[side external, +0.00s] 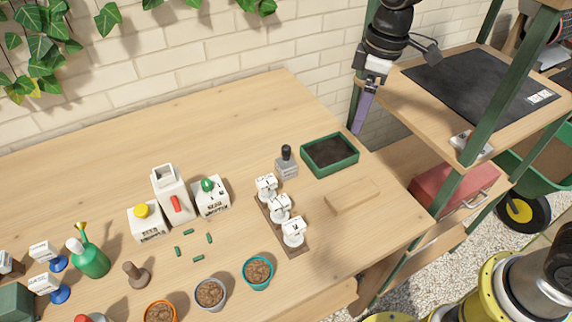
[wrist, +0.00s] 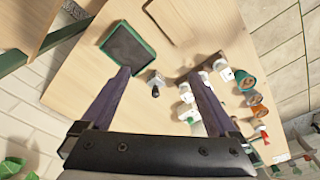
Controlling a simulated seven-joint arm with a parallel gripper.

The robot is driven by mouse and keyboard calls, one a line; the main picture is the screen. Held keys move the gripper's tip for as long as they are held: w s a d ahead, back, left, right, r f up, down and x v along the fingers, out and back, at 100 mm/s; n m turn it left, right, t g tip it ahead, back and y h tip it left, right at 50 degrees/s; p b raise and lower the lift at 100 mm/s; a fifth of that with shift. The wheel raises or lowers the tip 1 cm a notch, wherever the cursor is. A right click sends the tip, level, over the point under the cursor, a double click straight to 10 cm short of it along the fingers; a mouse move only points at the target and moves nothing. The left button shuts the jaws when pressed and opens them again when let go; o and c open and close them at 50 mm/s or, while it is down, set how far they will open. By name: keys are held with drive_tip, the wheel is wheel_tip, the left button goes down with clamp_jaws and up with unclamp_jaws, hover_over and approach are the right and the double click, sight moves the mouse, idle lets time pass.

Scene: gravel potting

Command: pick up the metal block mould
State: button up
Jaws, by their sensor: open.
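The metal block mould (side external: 287,167) is a small grey block with an upright black knob handle. It stands on the wooden table, just left of a green tray of dark soil (side external: 330,170). In the wrist view the mould (wrist: 153,77) appears between my two purple fingers, farther off on the table. My gripper (side external: 361,115) is above and to the right of the mould in the side view, beyond the tray. It also shows in the wrist view (wrist: 158,75), its fingers spread wide, with nothing held between them.
White-topped stamps (side external: 280,207) stand on a brown rack close to the mould. A wooden board (side external: 352,202) lies to the right. A green-posted shelf (side external: 400,100) stands close to my arm. The back of the table is clear.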

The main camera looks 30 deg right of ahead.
sight(284, 157)
drive_tip(key=w+a+f+n, duration=0.2)
drive_tip(key=w+a+n, duration=0.1)
drive_tip(key=w, duration=0.1)
drive_tip(key=w+a+f+n, duration=0.2)
drive_tip(key=w+a+n, duration=0.1)
drive_tip(key=n, duration=0.1)
drive_tip(key=w+a+f+n+g, duration=0.1)
drive_tip(key=w+a+f+n, duration=0.1)
drive_tip(key=w+a+n, duration=0.2)
drive_tip(key=shift+w+y, duration=0.3)
drive_tip(key=f, duration=0.8)
drive_tip(key=shift+s+a, duration=0.15)
drive_tip(key=shift+a, duration=0.25)
drive_tip(key=shift+a+f, duration=0.1)
drive_tip(key=shift+f, duration=2.8)
drive_tip(key=shift+c, duration=0.3)
drive_tip(key=shift+r, duration=0.1)
clamp_jaws()
